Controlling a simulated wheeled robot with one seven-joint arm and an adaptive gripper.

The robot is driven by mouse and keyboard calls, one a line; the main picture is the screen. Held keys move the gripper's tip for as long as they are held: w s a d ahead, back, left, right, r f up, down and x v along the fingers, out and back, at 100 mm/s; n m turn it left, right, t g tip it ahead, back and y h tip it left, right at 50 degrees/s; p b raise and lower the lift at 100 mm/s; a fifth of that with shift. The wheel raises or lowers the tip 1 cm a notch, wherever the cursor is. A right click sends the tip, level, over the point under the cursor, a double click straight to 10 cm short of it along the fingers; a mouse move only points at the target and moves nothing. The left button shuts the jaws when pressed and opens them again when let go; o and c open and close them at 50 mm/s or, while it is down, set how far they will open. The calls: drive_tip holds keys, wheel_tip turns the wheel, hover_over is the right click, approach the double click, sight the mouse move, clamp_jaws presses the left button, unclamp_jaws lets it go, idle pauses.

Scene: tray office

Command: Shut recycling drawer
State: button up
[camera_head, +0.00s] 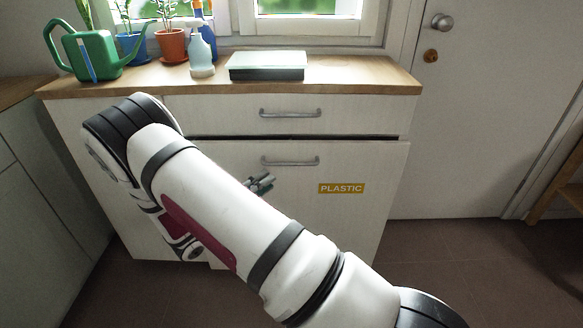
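The recycling drawer (350,220) is the tall white lower front with a yellow PLASTIC label (341,188) and a grey bar handle (290,161). Its front stands slightly proud of the cabinet, with a dark gap along its top edge. My arm crosses in front and hides the drawer's left and lower left part. My gripper (262,183) shows only in part behind the arm, in front of the drawer, below the left end of the handle. Its fingers are small and dark, and I cannot tell whether they are apart or touching the front.
A shallower drawer (230,116) with its own handle sits above, closed. The wooden counter (360,78) holds a green watering can (92,50), potted plants, a spray bottle (201,52) and a flat box (267,66). Floor at right, before the door (490,120), is clear.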

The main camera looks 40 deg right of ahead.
sight(292, 164)
drive_tip(key=d, duration=0.3)
drive_tip(key=w+d+r+b, duration=0.1)
drive_tip(key=d, duration=0.3)
drive_tip(key=d+b, duration=0.1)
drive_tip(key=d, duration=0.2)
drive_tip(key=shift+w+d+r, duration=0.25)
drive_tip(key=shift+d, duration=0.05)
clamp_jaws()
